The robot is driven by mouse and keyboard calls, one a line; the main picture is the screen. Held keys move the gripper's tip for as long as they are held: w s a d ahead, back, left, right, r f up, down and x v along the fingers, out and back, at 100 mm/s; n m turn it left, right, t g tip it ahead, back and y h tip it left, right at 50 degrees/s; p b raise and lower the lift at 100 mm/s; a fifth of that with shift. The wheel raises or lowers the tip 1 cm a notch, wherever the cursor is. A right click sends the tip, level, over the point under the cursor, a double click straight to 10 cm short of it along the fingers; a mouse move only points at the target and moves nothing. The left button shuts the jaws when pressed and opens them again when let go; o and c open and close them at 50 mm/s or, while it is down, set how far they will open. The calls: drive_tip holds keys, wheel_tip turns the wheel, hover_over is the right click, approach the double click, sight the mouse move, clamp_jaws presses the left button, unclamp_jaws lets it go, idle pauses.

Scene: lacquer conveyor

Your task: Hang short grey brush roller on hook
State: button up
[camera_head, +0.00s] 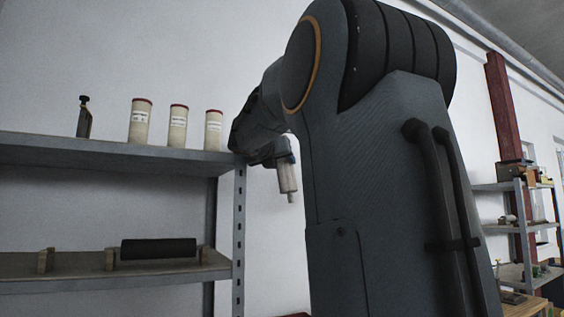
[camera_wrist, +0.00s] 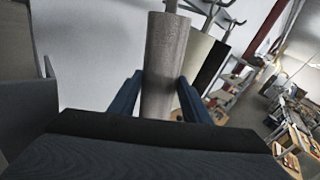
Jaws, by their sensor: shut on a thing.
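The grey brush roller (camera_wrist: 165,55) is upright between the two blue fingers of my gripper (camera_wrist: 160,95) in the wrist view. My gripper is shut on it. A thin shaft leaves its top end near the upper picture edge; whether it touches a hook cannot be told. Metal hooks (camera_wrist: 236,21) show at the top, just right of the roller. In the head view, my gripper (camera_head: 284,157) is beyond the right end of the shelves, with the pale roller (camera_head: 288,180) hanging down below it. My arm hides the hooks there.
In the wrist view a cream roller (camera_wrist: 191,72) and a black roller (camera_wrist: 213,67) hang close to the right. In the head view, the upper shelf (camera_head: 60,147) bears several containers and tools; the lower shelf (camera_head: 75,268) holds a black roller (camera_head: 158,249) on wooden supports.

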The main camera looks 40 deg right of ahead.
idle(0.4)
drive_tip(key=o, duration=1.3)
drive_tip(key=b+v, duration=0.2)
drive_tip(key=v, duration=0.5)
drive_tip(key=shift+s+a, duration=0.2)
drive_tip(key=shift+a, duration=0.15)
